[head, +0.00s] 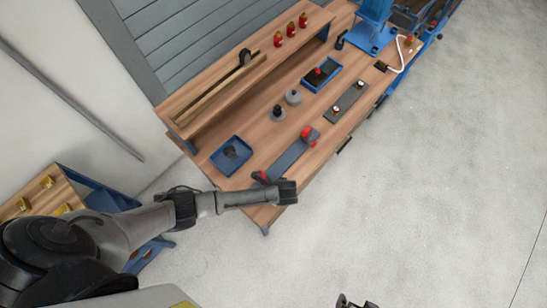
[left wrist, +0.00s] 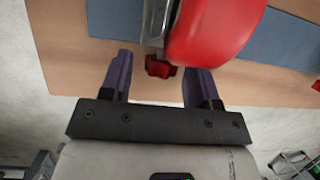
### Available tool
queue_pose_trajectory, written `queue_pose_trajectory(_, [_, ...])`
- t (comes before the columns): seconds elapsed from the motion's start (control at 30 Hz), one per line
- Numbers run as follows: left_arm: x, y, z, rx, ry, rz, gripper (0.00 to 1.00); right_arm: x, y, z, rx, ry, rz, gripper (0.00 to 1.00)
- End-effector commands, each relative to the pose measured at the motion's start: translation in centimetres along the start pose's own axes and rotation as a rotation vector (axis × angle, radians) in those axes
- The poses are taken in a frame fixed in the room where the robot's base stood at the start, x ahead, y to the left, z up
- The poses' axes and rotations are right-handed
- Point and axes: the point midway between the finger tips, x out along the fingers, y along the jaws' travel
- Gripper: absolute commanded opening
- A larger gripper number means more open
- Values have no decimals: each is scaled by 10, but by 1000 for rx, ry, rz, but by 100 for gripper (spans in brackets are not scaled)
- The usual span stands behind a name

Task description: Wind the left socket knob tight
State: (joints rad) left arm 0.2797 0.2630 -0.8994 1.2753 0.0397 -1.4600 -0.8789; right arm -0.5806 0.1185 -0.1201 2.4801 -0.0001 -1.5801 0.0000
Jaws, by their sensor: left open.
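A long blue-grey plate (head: 290,157) lies along the front of the wooden bench, with a red-marked fitting at each end. The near left one (head: 262,177) is beside my left gripper (head: 286,186), and the far one (head: 307,133) stands clear of it. In the left wrist view a small red knob (left wrist: 160,67) sits on a metal part, below a large red rounded part (left wrist: 215,30). My left gripper is open, its two dark fingers apart on either side of the small knob. Contact cannot be made out. A dark piece at the bottom of the head view seems to be my right gripper (head: 352,301), mostly cut off.
A blue tray (head: 231,156) with a dark part stands left of the plate. Grey and black round parts (head: 279,113), another blue tray (head: 322,73) and a dark strip (head: 347,101) lie farther back. A raised shelf (head: 240,75) runs behind. The floor at right is clear.

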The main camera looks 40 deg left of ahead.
Motion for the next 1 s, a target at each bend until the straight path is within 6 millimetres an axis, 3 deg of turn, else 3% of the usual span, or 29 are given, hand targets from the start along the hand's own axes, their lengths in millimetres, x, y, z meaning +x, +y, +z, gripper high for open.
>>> queue_pose_trajectory(0.1, [0,0,0,0,0,0,56,0,1,0,-4,-1,3,99])
queue_pose_trajectory(0.6, [0,0,0,0,0,0,8,0,1,0,-4,0,3,99])
queue_pose_trajectory(0.77, [-2,-1,1,8,-2,24,7,-4,0,-1,-1,0,1,99])
queue_pose_trajectory(1.0, [-1,-5,0,85,-3,216,6,-15,-1,-5,4,1,-3,99])
